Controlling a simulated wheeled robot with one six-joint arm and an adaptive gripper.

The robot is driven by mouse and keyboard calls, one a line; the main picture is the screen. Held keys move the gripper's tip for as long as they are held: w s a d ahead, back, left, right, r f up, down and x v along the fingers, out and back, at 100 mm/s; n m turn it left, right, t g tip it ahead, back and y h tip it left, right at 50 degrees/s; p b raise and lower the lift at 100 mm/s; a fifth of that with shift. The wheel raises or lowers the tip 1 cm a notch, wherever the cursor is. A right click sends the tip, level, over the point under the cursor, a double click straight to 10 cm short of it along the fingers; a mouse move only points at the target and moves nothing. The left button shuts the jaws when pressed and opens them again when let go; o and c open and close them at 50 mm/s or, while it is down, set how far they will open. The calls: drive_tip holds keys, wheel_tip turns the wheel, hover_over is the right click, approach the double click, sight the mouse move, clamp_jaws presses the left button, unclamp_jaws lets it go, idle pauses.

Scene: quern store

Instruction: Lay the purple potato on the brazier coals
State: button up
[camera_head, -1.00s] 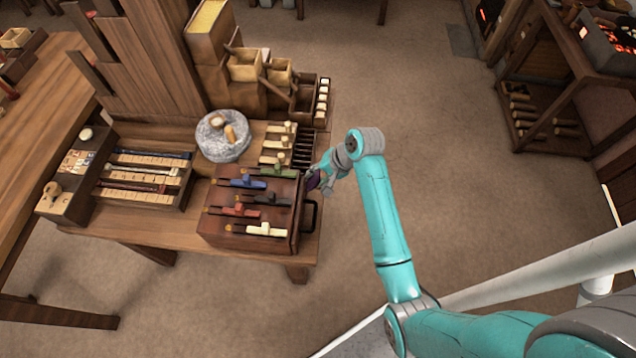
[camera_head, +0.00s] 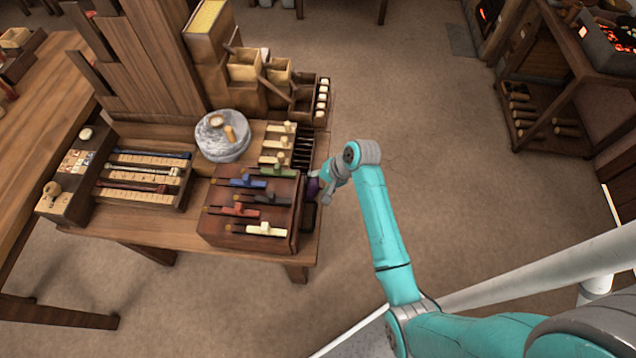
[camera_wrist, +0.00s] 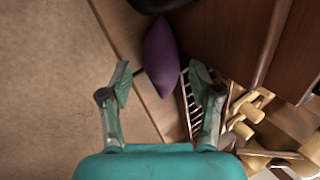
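The purple potato (camera_wrist: 161,58) lies at the right edge of the wooden bench, beside the dark red box. In the head view it is a small purple patch (camera_head: 312,187), mostly hidden by my gripper. My gripper (camera_wrist: 160,78) is open, with one finger on each side of the potato's near end. Gaps show between the potato and both fingers. In the head view my gripper (camera_head: 324,184) is at the bench's right edge. The brazier (camera_head: 598,48), a grey box with glowing orange coals (camera_head: 621,35), stands on a wooden stand at the far upper right.
The dark red box (camera_head: 215,226) carries several coloured tools. A black handle-like item (camera_head: 308,216) sits next to it. A slotted rack (camera_head: 303,150), wooden pegs and a round grey stone (camera_head: 222,138) are close by. Brown floor (camera_head: 440,150) lies open between bench and brazier stand.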

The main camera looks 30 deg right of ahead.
drive_tip(key=v, duration=1.2)
drive_tip(key=shift+r, duration=0.1)
drive_tip(key=s+a+f+n+t+h, duration=0.1)
drive_tip(key=s+a+f+t+h, duration=0.1)
drive_tip(key=s+a+f, duration=0.35)
drive_tip(key=s+a+f+n+t+h, duration=0.2)
drive_tip(key=s+a, duration=0.1)
drive_tip(key=s, duration=0.6)
drive_tip(key=s+a+r+n+t, duration=0.3)
drive_tip(key=s+r+n+t, duration=0.3)
drive_tip(key=s+r, duration=1.3)
drive_tip(key=shift+n+t, duration=0.3)
drive_tip(key=shift+n, duration=0.2)
drive_tip(key=shift+s, duration=0.15)
